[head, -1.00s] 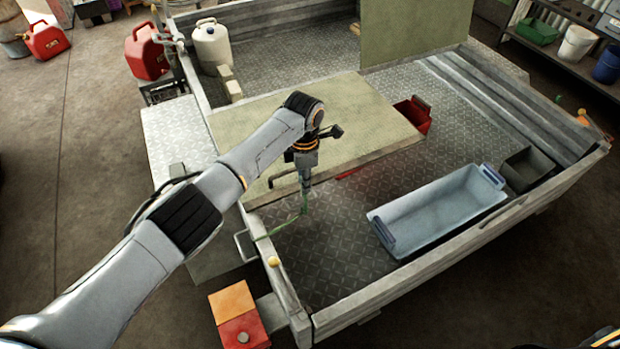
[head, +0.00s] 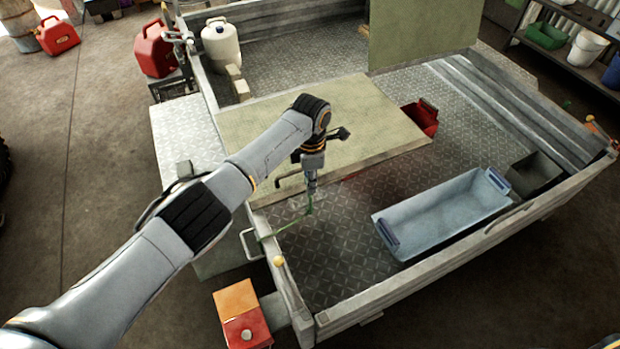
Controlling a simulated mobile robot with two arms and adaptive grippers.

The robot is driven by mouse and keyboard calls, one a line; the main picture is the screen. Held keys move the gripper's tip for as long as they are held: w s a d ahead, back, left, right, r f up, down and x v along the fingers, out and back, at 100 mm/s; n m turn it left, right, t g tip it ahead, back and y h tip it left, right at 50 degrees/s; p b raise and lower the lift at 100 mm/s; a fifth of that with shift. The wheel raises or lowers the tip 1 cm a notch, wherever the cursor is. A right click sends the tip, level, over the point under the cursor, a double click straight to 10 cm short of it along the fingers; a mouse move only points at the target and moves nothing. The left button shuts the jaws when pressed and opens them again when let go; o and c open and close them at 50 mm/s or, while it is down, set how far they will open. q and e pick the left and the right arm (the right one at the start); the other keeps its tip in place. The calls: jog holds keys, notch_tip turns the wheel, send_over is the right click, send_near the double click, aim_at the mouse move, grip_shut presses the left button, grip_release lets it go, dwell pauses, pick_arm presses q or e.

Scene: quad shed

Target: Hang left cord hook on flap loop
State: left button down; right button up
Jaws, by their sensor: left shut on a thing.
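My left gripper (head: 311,186) points down over the trailer bed, near the front edge of the tan board. It is shut on a green cord (head: 285,228), which runs from the fingertips down and left to the trailer's side wall by a pale metal handle-like bar (head: 250,244). The cord's hook is too small to make out at the fingers. My right gripper is not in view.
A blue-grey tub (head: 440,215) and a dark box (head: 536,172) stand in the bed at right. A red bin (head: 420,117) sits by the board's right edge. A green panel (head: 424,30) stands upright at the back.

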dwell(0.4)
pick_arm(q)
jog(key=shift+p, duration=0.4)
jog(key=shift+p, duration=0.3)
dwell(0.3)
jog(key=shift+f+b, duration=1.4)
jog(key=shift+f, duration=0.6)
jog(key=c, duration=1.2)
grip_release()
jog(key=shift+o, duration=0.6)
jog(key=o, duration=0.4)
jog(key=shift+r, duration=0.1)
